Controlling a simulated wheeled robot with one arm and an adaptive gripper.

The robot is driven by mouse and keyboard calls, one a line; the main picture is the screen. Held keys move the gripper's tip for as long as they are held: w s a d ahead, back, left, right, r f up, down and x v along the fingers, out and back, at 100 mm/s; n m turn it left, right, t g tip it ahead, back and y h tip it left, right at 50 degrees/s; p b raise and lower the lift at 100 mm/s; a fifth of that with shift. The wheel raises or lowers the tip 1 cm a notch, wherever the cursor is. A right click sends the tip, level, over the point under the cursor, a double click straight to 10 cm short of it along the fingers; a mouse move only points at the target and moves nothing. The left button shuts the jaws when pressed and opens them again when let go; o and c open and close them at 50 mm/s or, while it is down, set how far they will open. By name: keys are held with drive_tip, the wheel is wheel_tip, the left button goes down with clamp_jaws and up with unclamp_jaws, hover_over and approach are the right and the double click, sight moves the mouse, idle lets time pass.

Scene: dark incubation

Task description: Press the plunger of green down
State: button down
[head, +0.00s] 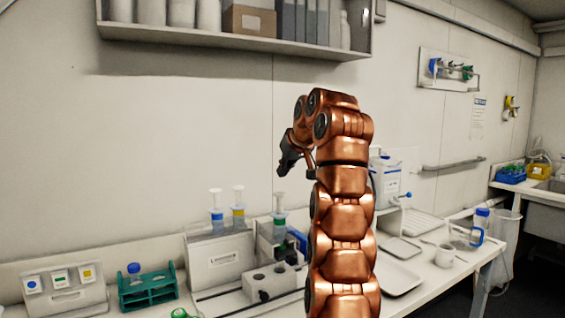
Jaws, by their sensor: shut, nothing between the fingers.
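The green syringe (280,226) stands upright in a stand on the bench, its white plunger (279,202) raised above a green band. Two more syringes stand to its left: one with a blue band (216,216) and one with a yellow band (238,218). My gripper (284,171) is dark, shut and empty. It points down and left, above the green plunger in the picture and apart from it. Its depth relative to the plunger is hard to tell. My copper arm hides part of the bench right of the stand.
A light block with dark holes (270,283) sits in front of the green syringe. A teal rack (148,290) and a panel with coloured squares (64,292) are at left. A white container (388,178) and trays (425,224) are at right. A shelf (235,42) hangs above.

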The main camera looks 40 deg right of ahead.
drive_tip(key=w+a+f+n, duration=0.1)
drive_tip(key=w+a+f, duration=0.35)
drive_tip(key=a, duration=0.25)
drive_tip(key=s+d+r+t, duration=0.1)
drive_tip(key=s+d+r, duration=0.1)
drive_tip(key=d+r, duration=0.3)
drive_tip(key=m, duration=0.1)
hover_over(278, 192)
drive_tip(key=s, duration=0.2)
drive_tip(key=f, duration=0.3)
drive_tip(key=shift+s+a+g+b, duration=0.1)
drive_tip(key=shift+s+g+b, duration=0.1)
drive_tip(key=shift+g+b, duration=0.2)
drive_tip(key=shift+s+d+f, duration=0.1)
drive_tip(key=shift+s+d, duration=0.05)
drive_tip(key=shift+d, duration=0.15)
drive_tip(key=shift+a+f, duration=0.15)
drive_tip(key=shift+f, duration=0.05)
drive_tip(key=shift+a, duration=0.15)
drive_tip(key=shift+f, duration=0.9)
